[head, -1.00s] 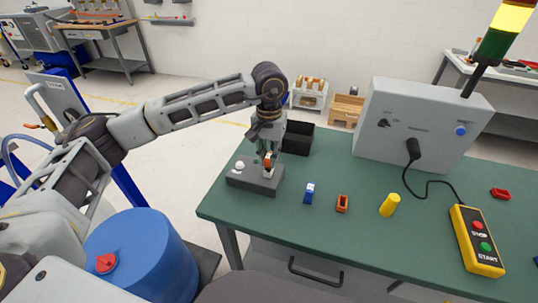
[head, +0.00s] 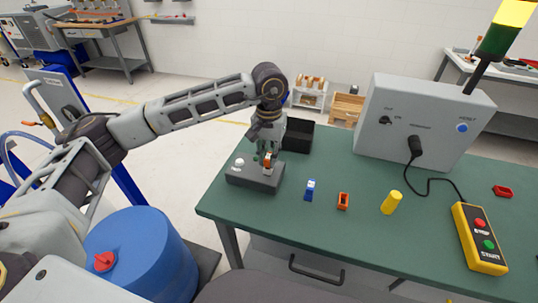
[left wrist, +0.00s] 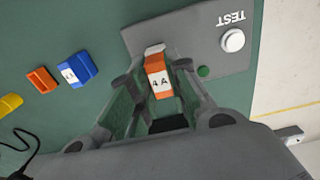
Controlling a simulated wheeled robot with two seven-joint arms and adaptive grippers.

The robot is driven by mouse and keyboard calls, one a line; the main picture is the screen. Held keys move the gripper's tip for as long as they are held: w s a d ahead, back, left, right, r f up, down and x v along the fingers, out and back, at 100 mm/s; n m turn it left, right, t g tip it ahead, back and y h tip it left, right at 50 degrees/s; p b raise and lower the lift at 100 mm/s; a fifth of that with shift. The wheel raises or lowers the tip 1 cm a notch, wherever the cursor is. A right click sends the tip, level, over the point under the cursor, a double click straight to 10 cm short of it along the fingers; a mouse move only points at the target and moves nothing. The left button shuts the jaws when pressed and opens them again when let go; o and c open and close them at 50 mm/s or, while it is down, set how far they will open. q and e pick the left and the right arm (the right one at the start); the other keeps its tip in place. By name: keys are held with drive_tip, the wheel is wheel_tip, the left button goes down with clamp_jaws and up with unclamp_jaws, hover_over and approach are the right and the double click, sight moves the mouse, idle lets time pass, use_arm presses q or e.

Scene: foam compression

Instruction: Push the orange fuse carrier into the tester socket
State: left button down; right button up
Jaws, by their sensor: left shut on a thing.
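The orange fuse carrier (left wrist: 157,76), with a white "4 A" label, sits between the fingers of my left gripper (left wrist: 154,86) in the left wrist view. The gripper is shut on it. In the head view the carrier (head: 267,163) is upright at the top of the dark grey tester (head: 246,181), and my left gripper (head: 269,154) is around it from above. My right gripper is out of view.
A black bin (head: 297,137) stands behind. A grey control box (head: 423,120) and yellow pendant (head: 479,240) are farther right.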

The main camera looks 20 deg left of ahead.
sight(269, 156)
use_arm(q)
drive_tip(key=shift+f+b, duration=0.4)
drive_tip(key=shift+f, duration=0.1)
drive_tip(key=c, duration=1.3)
unclamp_jaws()
drive_tip(key=shift+r+p, duration=1)
drive_tip(key=shift+r, duration=2.05)
drive_tip(key=shift+r, duration=0.15)
drive_tip(key=shift+r, duration=5.85)
